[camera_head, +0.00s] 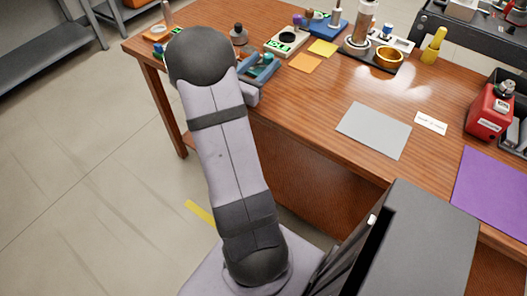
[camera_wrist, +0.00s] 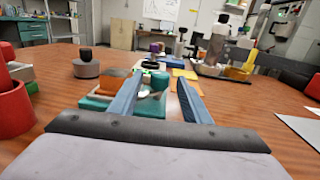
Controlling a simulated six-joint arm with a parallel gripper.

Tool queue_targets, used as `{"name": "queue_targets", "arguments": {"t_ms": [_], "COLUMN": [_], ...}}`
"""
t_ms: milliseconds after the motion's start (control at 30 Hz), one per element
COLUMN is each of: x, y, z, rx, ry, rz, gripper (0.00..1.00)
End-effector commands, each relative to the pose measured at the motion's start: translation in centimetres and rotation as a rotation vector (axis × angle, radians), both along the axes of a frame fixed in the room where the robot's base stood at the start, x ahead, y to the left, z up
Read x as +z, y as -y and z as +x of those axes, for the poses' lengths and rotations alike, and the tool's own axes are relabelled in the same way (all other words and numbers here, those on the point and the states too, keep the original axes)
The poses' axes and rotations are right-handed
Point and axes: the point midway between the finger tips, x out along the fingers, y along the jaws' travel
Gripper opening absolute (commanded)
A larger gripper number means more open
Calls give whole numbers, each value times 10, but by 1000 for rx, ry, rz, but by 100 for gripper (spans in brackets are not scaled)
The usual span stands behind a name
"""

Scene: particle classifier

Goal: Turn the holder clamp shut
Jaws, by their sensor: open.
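My gripper (camera_wrist: 156,88) is open, with its two blue-grey fingers spread apart in the wrist view. A teal block (camera_wrist: 152,103) with a small orange part (camera_wrist: 110,83) beside it shows between and around the fingers. I cannot tell whether the fingers touch it. In the head view, the block is partly hidden by my arm. A dark plate (camera_head: 350,57) at the back carries an upright column (camera_head: 364,18) with a pale cylinder and a gold ring (camera_head: 387,57). I cannot tell for sure which of these parts is the holder clamp, or how it is turned.
A black-knobbed weight (camera_wrist: 86,66) stands left of the fingers, and a red cylinder (camera_wrist: 10,102) is farther left. A yellow bottle (camera_head: 434,46) and a red box (camera_head: 490,112) stand at the right.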

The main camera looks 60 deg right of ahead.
Motion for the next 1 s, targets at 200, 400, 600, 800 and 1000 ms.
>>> {"name": "queue_targets", "arguments": {"t_ms": [200,400,600,800,1000], "x": [-4,-2,-5,-10,-5], "y": [7,8,6,0,38], "z": [5,7,9,11,-1], "rx": [-89,-168,-237,-298,-304], "ry": [2,2,5,12,8], "rz": [-38,-45,-29,7,9], "gripper": [43,43,43,43,43]}}
